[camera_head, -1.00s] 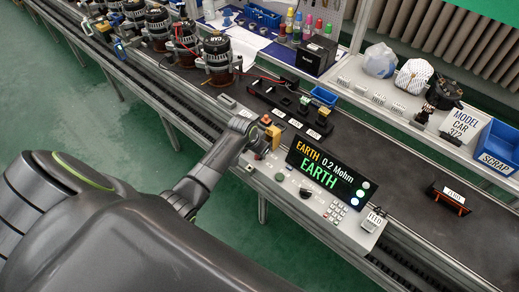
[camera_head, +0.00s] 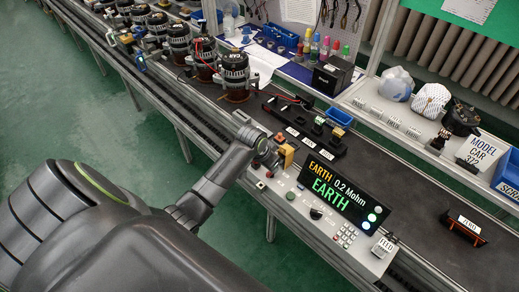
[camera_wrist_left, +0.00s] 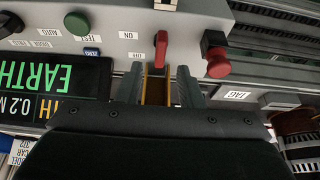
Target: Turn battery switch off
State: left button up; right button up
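A red lever switch (camera_wrist_left: 162,50) stands on the light grey tester panel (camera_wrist_left: 107,20) in the left wrist view. An ON label (camera_wrist_left: 128,35) and a second small label are beside it. My left gripper (camera_wrist_left: 162,80) is open, its two fingers apart, with the fingertips close to the lever. I cannot tell whether a finger touches the lever. In the head view my left gripper (camera_head: 272,157) is at the panel's left end, beside the yellow block (camera_head: 287,156), and hides the lever. My right gripper is not in view.
A red mushroom button (camera_wrist_left: 217,60) stands close to the lever. The display (camera_head: 338,188) reads EARTH 0.2 Mohm. A keypad (camera_head: 346,236) is on the panel. Several alternators (camera_head: 236,78) stand on the line behind.

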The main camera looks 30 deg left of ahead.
pick_arm(q)
jog(key=v, duration=1.3)
jog(key=shift+r+b, duration=0.2)
jog(key=shift+b, duration=0.1)
jog(key=s+f+n+g+y, duration=0.1)
jog(key=s+f, duration=0.2)
jog(key=s, duration=1)
jog(key=s+f+n+y, duration=0.2)
jog(key=s+f, duration=0.2)
jog(key=s, duration=0.9)
notch_tip(320, 180, down, 25)
jog(key=a+g+b, duration=0.1)
jog(key=a+b, duration=0.1)
jog(key=s+d+f+b, duration=0.1)
jog(key=s+f, duration=0.6)
jog(key=f, duration=0.3)
jog(key=s+f+g+h+b, duration=0.1)
jog(key=s+f, duration=0.7)
jog(key=f, duration=0.1)
jog(key=shift+d+f, duration=0.35)
jog(key=shift+d, duration=0.05)
